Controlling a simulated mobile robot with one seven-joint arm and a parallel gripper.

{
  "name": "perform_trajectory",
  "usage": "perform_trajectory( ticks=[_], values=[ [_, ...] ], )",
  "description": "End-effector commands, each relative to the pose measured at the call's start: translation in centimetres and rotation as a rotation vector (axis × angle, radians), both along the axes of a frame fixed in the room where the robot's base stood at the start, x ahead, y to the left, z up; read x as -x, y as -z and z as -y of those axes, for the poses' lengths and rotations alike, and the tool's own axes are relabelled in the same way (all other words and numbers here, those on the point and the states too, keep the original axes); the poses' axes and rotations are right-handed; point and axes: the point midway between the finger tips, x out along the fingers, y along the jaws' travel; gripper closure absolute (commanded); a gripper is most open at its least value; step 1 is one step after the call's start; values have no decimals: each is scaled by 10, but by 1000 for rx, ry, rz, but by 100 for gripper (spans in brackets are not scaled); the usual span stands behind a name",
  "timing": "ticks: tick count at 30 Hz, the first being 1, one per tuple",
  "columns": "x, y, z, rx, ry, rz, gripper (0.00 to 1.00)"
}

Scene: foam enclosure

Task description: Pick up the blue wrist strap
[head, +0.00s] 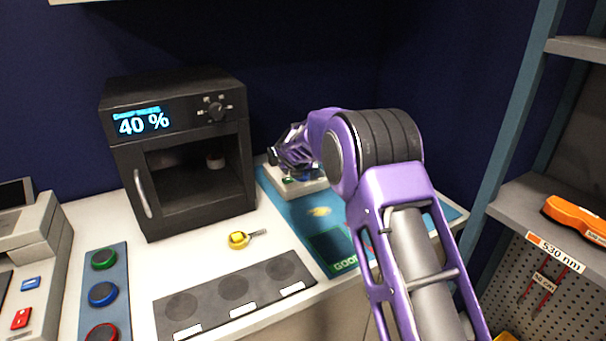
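A round blue item (103,294), which looks like the coiled blue wrist strap, lies on a blue-grey mat (121,262) at the left of the counter. It sits between a similar green item (104,259) and a red one (102,333), the red one cut by the bottom edge. My gripper (285,160) is far from it, at the back of the counter right of the black oven, above a white tray-like piece (306,186). My gripper is small and partly hidden by my own wrist, so its fingers and anything between them are unclear.
The black oven (180,150), showing 40 %, stands at the back. A yellow tape measure (240,240) and a dark three-circle plate (234,289) lie in front. A teal mat (300,222) is under my arm. Shelving (530,215) stands at right.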

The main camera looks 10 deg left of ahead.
Motion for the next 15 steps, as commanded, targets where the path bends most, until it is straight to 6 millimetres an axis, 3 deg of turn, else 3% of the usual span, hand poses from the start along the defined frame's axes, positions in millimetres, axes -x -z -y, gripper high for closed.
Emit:
perform_trajectory(
  ticks=[5, 13, 15],
  values=[
    [-12, 11, 0, -1, -1, 1, 1],
    [-14, 13, 0, -1, -1, 0, 1],
    [-14, 12, 0, -1, -1, 0, 14]
  ],
)
